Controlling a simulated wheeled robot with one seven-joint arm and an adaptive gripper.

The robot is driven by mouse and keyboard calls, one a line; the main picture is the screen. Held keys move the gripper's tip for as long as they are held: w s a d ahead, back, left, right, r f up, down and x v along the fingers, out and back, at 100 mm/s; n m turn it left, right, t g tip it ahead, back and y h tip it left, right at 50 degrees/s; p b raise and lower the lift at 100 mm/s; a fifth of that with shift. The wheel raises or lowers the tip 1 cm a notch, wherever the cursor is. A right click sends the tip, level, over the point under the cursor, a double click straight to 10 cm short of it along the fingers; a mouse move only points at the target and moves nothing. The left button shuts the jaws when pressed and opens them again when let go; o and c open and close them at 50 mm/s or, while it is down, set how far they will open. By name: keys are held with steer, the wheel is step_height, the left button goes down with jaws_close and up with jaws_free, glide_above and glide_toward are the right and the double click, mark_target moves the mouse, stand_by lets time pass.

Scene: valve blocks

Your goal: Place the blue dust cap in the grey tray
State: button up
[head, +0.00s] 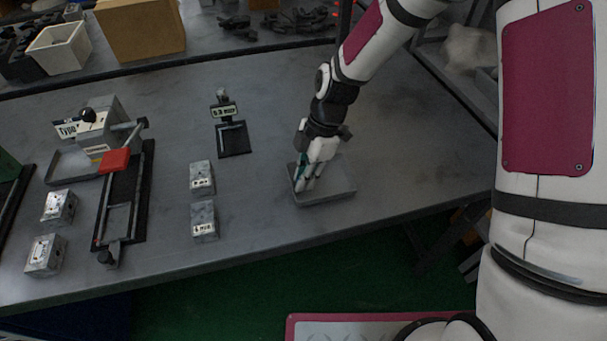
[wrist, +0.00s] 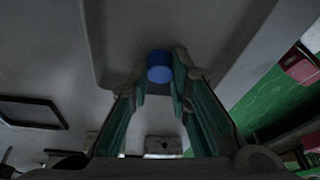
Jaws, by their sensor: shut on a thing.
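The blue dust cap (wrist: 159,66) is a small blue cylinder between my fingertips in the wrist view. My gripper (wrist: 160,77) is shut on it. In the head view my gripper (head: 305,186) points down at the left part of the grey tray (head: 338,194), with its fingertips within the tray's outline. The cap is hidden behind the fingers there. The tray's grey floor and wall also show around the cap in the wrist view (wrist: 105,45). I cannot tell whether the cap touches the tray floor.
Two metal valve blocks (head: 202,178) (head: 204,221) stand left of the tray. A black stand with a label (head: 233,139) is behind them.

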steer(key=o, duration=0.7)
steer(key=v, duration=1.2)
steer(key=shift+p, duration=0.4)
steer(key=shift+r, duration=0.2)
